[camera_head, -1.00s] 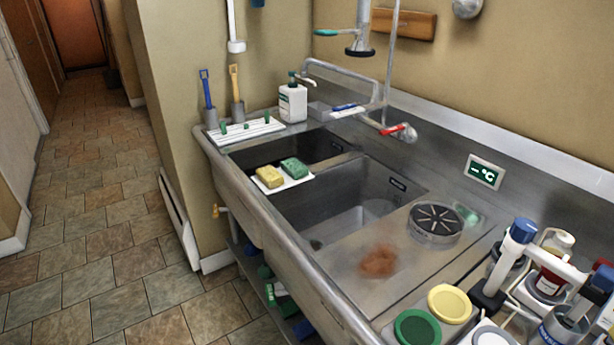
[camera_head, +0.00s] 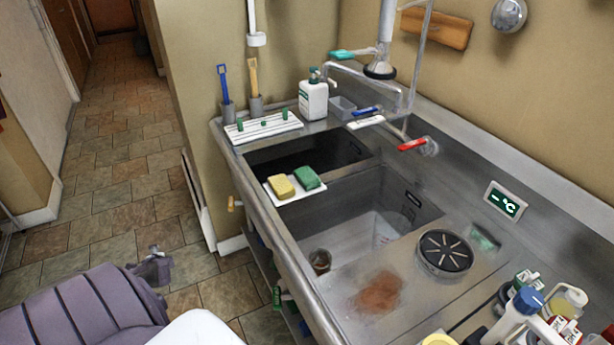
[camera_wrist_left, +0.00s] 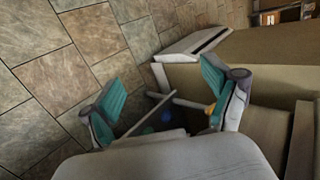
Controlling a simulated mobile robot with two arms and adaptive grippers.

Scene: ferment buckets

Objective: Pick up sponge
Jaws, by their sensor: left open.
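A yellow sponge (camera_head: 281,187) and a green sponge (camera_head: 306,176) lie side by side on a small white tray (camera_head: 295,195) at the divider between the two sink basins. My left gripper (camera_head: 152,262) is at the lower left in the head view, over the tiled floor, well left of the sink and apart from the sponges. In the left wrist view my left gripper (camera_wrist_left: 163,90) is open with nothing between its teal-padded fingers. No sponge shows in the left wrist view. My right gripper is not in view.
The steel sink's front edge (camera_head: 285,245) stands between my left gripper and the sponges. A white ribbed rack (camera_head: 263,127), a soap bottle (camera_head: 313,98) and faucets are behind the tray. Bottles and jars (camera_head: 545,310) crowd the right counter. A brown stain (camera_head: 378,292) marks the counter.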

